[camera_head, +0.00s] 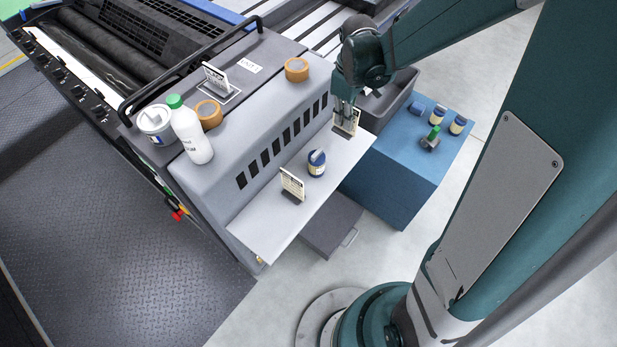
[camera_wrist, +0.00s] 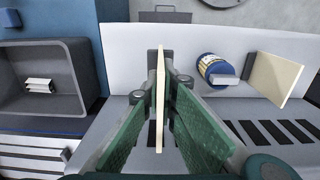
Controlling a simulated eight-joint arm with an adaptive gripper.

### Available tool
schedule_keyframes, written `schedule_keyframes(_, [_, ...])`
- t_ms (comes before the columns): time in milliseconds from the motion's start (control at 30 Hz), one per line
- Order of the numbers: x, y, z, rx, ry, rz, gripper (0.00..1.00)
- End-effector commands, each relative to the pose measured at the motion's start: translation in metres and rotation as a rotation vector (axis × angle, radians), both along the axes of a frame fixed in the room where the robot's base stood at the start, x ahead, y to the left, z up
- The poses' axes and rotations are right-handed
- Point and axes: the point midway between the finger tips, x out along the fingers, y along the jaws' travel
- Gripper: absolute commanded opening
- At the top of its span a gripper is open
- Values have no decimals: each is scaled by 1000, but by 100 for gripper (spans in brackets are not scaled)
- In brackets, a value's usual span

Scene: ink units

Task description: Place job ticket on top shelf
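A job ticket, a printed card in a dark stand (camera_head: 344,131), stands upright at the far right end of the pale side shelf (camera_head: 262,222). My gripper (camera_head: 346,104) is above it, pointing down. In the wrist view the ticket (camera_wrist: 160,85) shows edge-on between my two green fingers (camera_wrist: 161,95), which are open with gaps on both sides. A second card (camera_head: 292,184) stands near the shelf's middle and also shows in the wrist view (camera_wrist: 274,78). A third card (camera_head: 215,79) stands on the grey machine top (camera_head: 262,92).
A blue-labelled jar (camera_head: 316,168) stands beside the second card. A white bottle (camera_head: 192,138), white tub (camera_head: 154,121) and two tape rolls (camera_head: 297,70) (camera_head: 208,113) are on the machine top. A blue cabinet (camera_head: 388,178) with jars and a grey bin (camera_head: 392,98) are right.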

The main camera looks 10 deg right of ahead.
Motion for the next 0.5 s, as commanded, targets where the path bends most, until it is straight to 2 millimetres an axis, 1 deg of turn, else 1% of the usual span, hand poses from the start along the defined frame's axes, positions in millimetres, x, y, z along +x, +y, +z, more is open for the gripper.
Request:
schedule_keyframes(133, [0,0,-5,0,0,0,0])
schedule_keyframes(500, [0,0,-6,0,0,0,0])
